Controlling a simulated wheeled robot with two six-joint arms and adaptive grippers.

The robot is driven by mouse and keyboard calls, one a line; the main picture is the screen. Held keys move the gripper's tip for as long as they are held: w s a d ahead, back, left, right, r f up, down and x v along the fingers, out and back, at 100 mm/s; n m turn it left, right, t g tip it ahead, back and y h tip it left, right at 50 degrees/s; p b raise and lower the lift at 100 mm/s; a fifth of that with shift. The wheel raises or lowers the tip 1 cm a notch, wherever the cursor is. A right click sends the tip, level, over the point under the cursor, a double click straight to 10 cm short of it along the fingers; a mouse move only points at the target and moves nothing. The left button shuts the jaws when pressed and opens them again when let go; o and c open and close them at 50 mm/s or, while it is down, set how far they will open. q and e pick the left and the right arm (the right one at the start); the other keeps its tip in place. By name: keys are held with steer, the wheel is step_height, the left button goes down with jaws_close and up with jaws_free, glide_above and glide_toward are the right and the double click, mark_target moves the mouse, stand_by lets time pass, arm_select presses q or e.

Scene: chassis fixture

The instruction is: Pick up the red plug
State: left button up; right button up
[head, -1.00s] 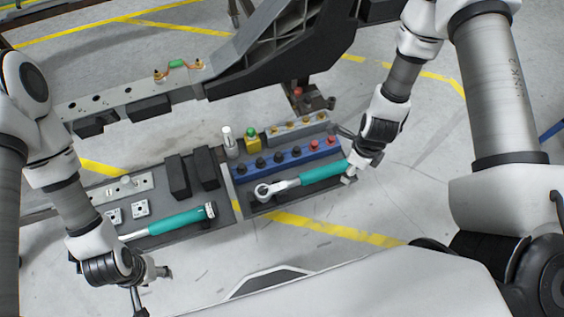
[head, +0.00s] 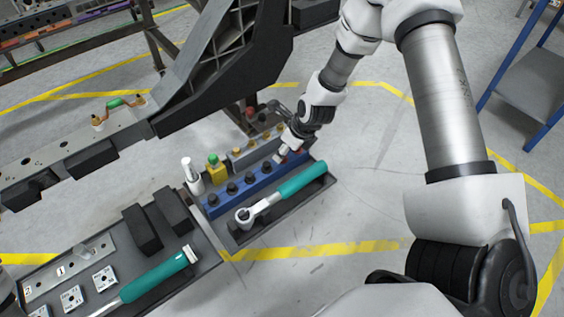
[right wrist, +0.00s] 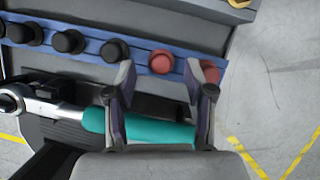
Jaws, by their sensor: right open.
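The red plug (right wrist: 161,62) stands near the end of the blue rack (right wrist: 85,52) in the right wrist view, beside several black plugs (right wrist: 68,41). A second red plug (right wrist: 209,71) is to its right, partly hidden by a finger. My right gripper (right wrist: 160,82) is open, its two fingers on either side of the near red plug in the picture; whether they touch it I cannot tell. In the head view my right gripper (head: 285,154) is over the right end of the blue rack (head: 232,201) and hides much of the red plugs. My left gripper is out of view.
A ratchet with a teal handle (head: 300,180) lies along the tray in front of the rack, under my right fingers. A yellow block with a green top (head: 215,170) and a white cylinder (head: 192,172) stand left. The dark chassis beam (head: 215,95) rises behind.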

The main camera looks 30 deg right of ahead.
steer(key=x, duration=0.2)
steer(key=shift+f+b, duration=0.3)
steer(key=shift+r, duration=0.2)
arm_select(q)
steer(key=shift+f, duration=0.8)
arm_select(e)
steer(key=c, duration=0.8)
steer(key=shift+c, duration=0.2)
steer(key=shift+r, duration=0.1)
arm_select(q)
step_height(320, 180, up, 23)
steer(key=p, duration=2.3)
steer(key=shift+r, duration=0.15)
arm_select(e)
step_height(320, 180, up, 28)
arm_select(q)
steer(key=shift+p, duration=0.3)
